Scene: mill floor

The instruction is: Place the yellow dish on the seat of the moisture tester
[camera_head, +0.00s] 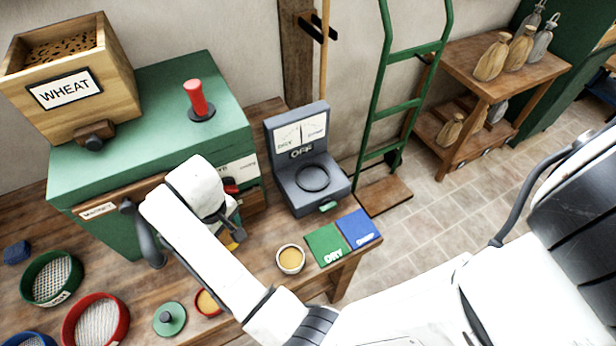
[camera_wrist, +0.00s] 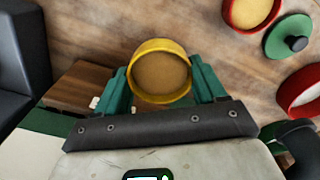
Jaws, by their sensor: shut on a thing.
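My gripper (camera_wrist: 160,85) is shut on the yellow dish (camera_wrist: 161,44), which holds a tan, grainy fill and stays above the bench in the wrist view. In the head view a bit of the yellow dish (camera_head: 230,243) shows below my gripper (camera_head: 232,228); my arm hides much of it. The moisture tester (camera_head: 300,148) is a dark grey device with a DRY-to-damp dial reading OFF. Its seat, a round black ring (camera_head: 312,178), is empty. The dish is left of and nearer than the seat, apart from it.
A white dish of grain (camera_head: 290,259) stands before the tester, beside the green DRY pad (camera_head: 326,245) and blue DAMP pad (camera_head: 358,229). A red dish (camera_head: 207,303), green lid (camera_head: 169,319) and sieves (camera_head: 96,320) lie at left. The green WHEAT mill (camera_head: 190,130) stands behind my gripper.

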